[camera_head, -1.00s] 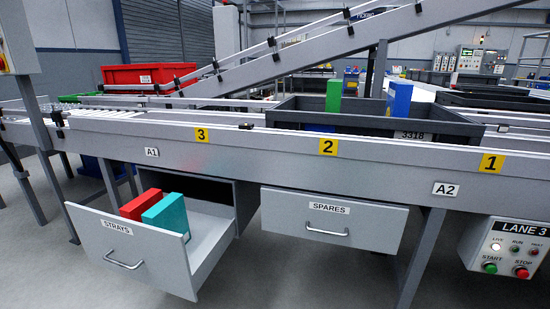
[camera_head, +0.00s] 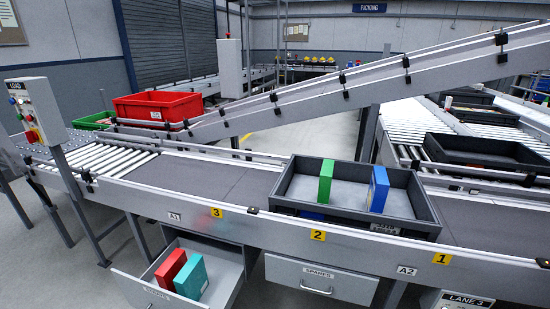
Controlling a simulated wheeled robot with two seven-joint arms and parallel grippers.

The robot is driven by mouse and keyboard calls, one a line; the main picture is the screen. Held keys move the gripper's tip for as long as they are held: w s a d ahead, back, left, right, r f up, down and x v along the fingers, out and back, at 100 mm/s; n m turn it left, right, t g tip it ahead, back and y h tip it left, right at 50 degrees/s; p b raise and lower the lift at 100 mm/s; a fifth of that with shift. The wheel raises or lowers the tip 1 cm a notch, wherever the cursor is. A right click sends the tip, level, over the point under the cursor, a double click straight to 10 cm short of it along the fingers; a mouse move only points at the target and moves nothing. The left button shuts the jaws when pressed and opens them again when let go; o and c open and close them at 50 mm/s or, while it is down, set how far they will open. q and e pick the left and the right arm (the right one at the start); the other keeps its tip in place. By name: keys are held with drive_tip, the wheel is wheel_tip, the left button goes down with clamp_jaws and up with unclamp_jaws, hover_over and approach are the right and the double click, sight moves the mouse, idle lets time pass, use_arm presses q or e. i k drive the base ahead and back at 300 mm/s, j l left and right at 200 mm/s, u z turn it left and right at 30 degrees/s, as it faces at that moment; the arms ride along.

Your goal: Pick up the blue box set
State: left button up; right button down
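A blue box (camera_head: 378,188) stands upright in a dark grey tray (camera_head: 420,206) on the conveyor, right of the middle. A green box (camera_head: 325,181) stands upright to its left in the same tray, with a gap between them. A blue patch (camera_head: 313,215) shows low on the tray's front side; I cannot tell whether it is another box or part of the tray. Neither of my grippers is in view.
The open STRAYS drawer (camera_head: 226,280) below the conveyor holds a red box (camera_head: 170,268) and a teal box (camera_head: 191,276). The SPARES drawer (camera_head: 320,280) is shut. A red bin (camera_head: 158,106) stands at the back left. A sloped conveyor (camera_head: 340,90) crosses behind the tray.

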sight(379, 187)
drive_tip(key=u, duration=1.15)
drive_tip(key=z, duration=1.95)
